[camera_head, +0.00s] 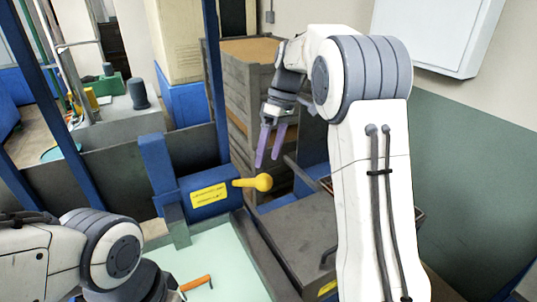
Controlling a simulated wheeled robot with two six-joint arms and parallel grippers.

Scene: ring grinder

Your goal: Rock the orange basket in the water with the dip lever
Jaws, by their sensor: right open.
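A lever with a yellow ball knob (262,182) sticks out to the right from a blue box (209,194) with a yellow label; it looks like the dip lever. My right gripper (270,145), with two purple fingers pointing down, is open and empty. In the picture it is just above the knob and apart from it. I cannot make out the orange basket or any water.
An orange handle (195,283) lies on the pale green surface (225,262) at the bottom. A grey crate-like stack (238,85) stands behind my right gripper. Blue posts (213,80) rise left of it. A dark grey box (305,240) sits right of the pale surface.

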